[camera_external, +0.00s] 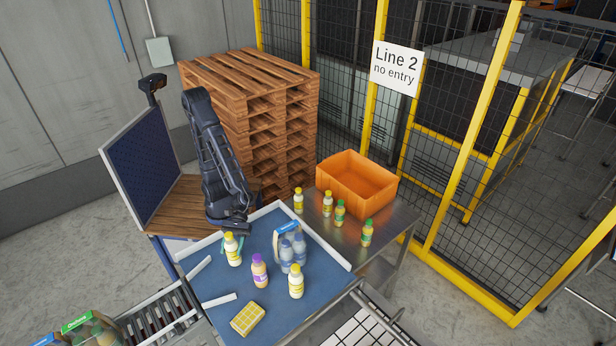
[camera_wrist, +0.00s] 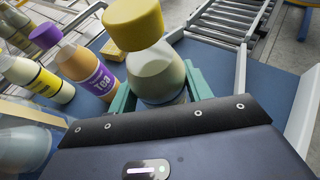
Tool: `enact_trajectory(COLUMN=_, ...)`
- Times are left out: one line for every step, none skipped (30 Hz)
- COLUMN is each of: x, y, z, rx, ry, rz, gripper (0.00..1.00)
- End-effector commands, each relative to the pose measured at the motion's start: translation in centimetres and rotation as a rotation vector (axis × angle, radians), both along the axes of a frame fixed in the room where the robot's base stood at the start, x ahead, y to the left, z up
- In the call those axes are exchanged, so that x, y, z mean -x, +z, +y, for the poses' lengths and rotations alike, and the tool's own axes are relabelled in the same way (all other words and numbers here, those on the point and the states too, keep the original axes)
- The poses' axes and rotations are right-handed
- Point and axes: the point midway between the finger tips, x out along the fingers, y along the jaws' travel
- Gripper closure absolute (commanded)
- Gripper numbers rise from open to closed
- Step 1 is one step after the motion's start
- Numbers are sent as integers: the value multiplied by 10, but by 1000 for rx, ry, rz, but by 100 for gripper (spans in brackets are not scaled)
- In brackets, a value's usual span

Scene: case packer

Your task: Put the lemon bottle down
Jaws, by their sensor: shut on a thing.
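The lemon bottle (camera_external: 233,252), pale with a yellow cap, is between the teal fingers of my gripper (camera_external: 233,243). It is upright at the left part of the blue-topped table (camera_external: 218,284). I cannot tell whether its base touches the surface. In the wrist view the bottle (camera_wrist: 158,75) fills the space between the fingers of my gripper (camera_wrist: 158,92); its lower part is hidden by the gripper body. A purple-capped tea bottle (camera_external: 260,272) stands close to its right, apart from it; it also shows in the wrist view (camera_wrist: 100,80).
Another yellow-capped bottle (camera_external: 296,283), a pack of clear bottles (camera_external: 291,254) and a yellow checked item (camera_external: 247,318) are on the blue table. Several bottles and an orange crate (camera_external: 356,184) stand on the steel table (camera_external: 390,222). White rails edge the blue table; a roller conveyor (camera_external: 160,322) is left.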

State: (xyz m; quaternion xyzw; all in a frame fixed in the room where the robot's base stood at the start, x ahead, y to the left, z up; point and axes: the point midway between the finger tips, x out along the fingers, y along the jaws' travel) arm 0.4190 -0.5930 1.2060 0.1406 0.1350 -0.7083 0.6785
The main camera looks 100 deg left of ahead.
Motion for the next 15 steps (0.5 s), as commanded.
enact_trajectory(x=-4, y=6, z=2, rx=2, ry=-10, rz=-2, gripper=82)
enact_trajectory(x=-7, y=10, z=3, rx=3, ry=-19, rz=-3, gripper=82)
enact_trajectory(x=-10, y=15, z=5, rx=3, ry=-35, rz=-3, gripper=82)
enact_trajectory(x=-14, y=20, z=7, rx=3, ry=-47, rz=-4, gripper=82)
enact_trajectory(x=-17, y=25, z=9, rx=3, ry=-65, rz=-4, gripper=82)
enact_trajectory(x=-23, y=33, z=14, rx=2, ry=-88, rz=-4, gripper=82)
enact_trajectory(x=-27, y=40, z=17, rx=3, ry=-108, rz=-4, gripper=82)
enact_trajectory(x=-32, y=47, z=21, rx=2, ry=-128, rz=-4, gripper=82)
enact_trajectory(x=-38, y=56, z=27, rx=1, ry=-159, rz=-5, gripper=82)
enact_trajectory(x=-42, y=62, z=31, rx=1, ry=-180, rz=-4, gripper=82)
enact_trajectory(x=-46, y=68, z=36, rx=0, ry=-203, rz=-5, gripper=82)
enact_trajectory(x=-51, y=76, z=42, rx=0, ry=-232, rz=-4, gripper=82)
enact_trajectory(x=-55, y=82, z=47, rx=0, ry=-253, rz=-4, gripper=82)
enact_trajectory(x=-58, y=87, z=51, rx=0, ry=-273, rz=-3, gripper=82)
enact_trajectory(x=-62, y=93, z=57, rx=0, ry=-297, rz=-1, gripper=82)
